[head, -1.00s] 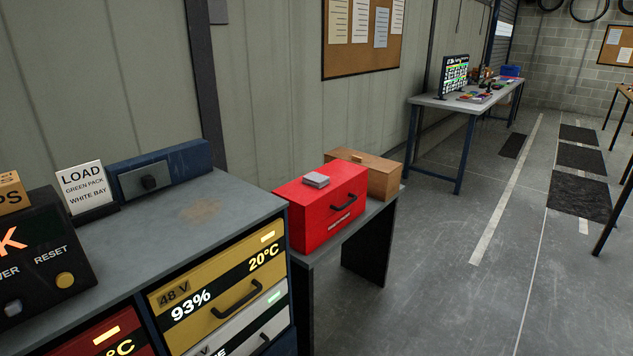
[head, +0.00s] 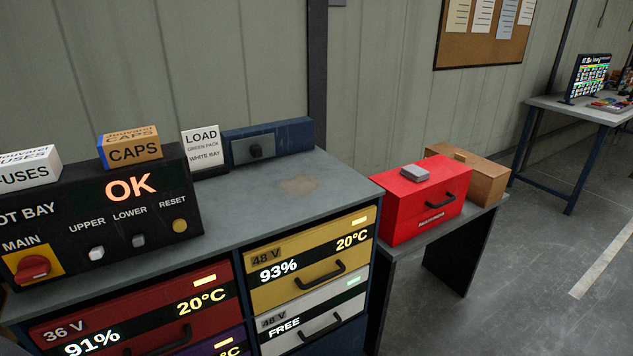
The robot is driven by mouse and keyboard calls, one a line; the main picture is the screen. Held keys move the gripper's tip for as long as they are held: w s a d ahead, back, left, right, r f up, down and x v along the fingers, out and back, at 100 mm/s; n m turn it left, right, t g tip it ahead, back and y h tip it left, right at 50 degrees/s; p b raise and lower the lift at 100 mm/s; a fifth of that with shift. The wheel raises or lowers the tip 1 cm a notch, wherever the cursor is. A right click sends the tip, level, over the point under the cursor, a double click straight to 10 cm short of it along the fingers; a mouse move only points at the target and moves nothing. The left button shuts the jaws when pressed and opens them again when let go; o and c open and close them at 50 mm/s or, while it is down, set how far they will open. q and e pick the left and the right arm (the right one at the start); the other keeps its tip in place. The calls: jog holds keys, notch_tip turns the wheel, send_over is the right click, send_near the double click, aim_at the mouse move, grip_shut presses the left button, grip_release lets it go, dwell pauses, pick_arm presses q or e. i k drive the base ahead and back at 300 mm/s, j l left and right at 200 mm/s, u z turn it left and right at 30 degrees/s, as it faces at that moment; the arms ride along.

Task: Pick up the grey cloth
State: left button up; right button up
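A small flat grey item (head: 415,173) lies on top of the red box (head: 408,212) at the right. It could be a folded grey cloth, but it is too small to tell for sure. The red box has a dark handle on its front and stands on a low grey bench (head: 476,222). Neither of my grippers shows in the head view.
A grey-topped cabinet (head: 255,207) with coloured battery drawers stands at the front left. It carries a black control panel (head: 75,225) showing OK and a LOAD sign (head: 203,148). A wooden box (head: 487,182) sits behind the red box. Floor is clear at the right.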

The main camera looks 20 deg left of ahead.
aim_at(413, 171)
jog(key=i+l+u, duration=0.3)
jog(key=i+l, duration=0.25)
jog(key=i+l+u, duration=0.1)
jog(key=i+l, duration=0.25)
jog(key=i+l+u, duration=0.3)
jog(key=i+l, duration=0.2)
jog(key=l, duration=0.25)
jog(key=i+l+u, duration=0.15)
jog(key=l, duration=0.25)
jog(key=i+l+u, duration=0.15)
jog(key=i+l, duration=0.15)
jog(key=i+l+u, duration=0.15)
jog(key=l, duration=0.4)
